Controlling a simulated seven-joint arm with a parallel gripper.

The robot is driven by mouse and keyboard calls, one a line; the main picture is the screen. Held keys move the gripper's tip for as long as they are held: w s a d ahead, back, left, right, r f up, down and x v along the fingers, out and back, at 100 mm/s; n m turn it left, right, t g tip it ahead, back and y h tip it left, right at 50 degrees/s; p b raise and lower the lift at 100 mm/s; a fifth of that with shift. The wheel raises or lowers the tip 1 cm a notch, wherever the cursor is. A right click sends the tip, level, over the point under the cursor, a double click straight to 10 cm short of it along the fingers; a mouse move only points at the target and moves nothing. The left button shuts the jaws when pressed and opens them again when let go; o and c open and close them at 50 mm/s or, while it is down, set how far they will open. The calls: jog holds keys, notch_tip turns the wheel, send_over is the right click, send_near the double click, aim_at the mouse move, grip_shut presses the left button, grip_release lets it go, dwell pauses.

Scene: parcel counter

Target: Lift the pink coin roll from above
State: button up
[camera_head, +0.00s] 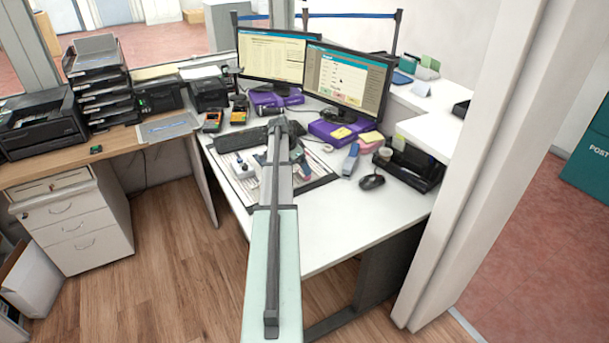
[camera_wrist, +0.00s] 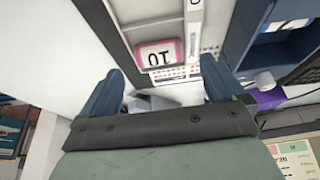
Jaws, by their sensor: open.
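The pink coin roll (camera_wrist: 158,55) shows in the wrist view as a short piece with pink edges and a white label reading 10, upside down to the camera. It lies beyond my fingertips, between their lines of sight. My gripper (camera_wrist: 161,65) is open, with two blue-grey fingers wide apart. No contact with the roll shows, and I cannot judge the gap. In the head view my own arm crosses the middle of the desk, and I cannot make out the roll there.
The white desk (camera_head: 340,220) holds two monitors (camera_head: 345,77), a mouse (camera_head: 371,181), a blue stapler-like item (camera_head: 350,160) and a black tray (camera_head: 413,168). A blue-grey box-like object (camera_wrist: 250,35) stands right of the roll in the wrist view. The desk's front right is clear.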

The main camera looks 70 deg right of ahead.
jog(key=x, duration=0.3)
jog(key=shift+s+d+f, duration=0.1)
jog(key=shift+s+f, duration=0.1)
jog(key=c, duration=1.4)
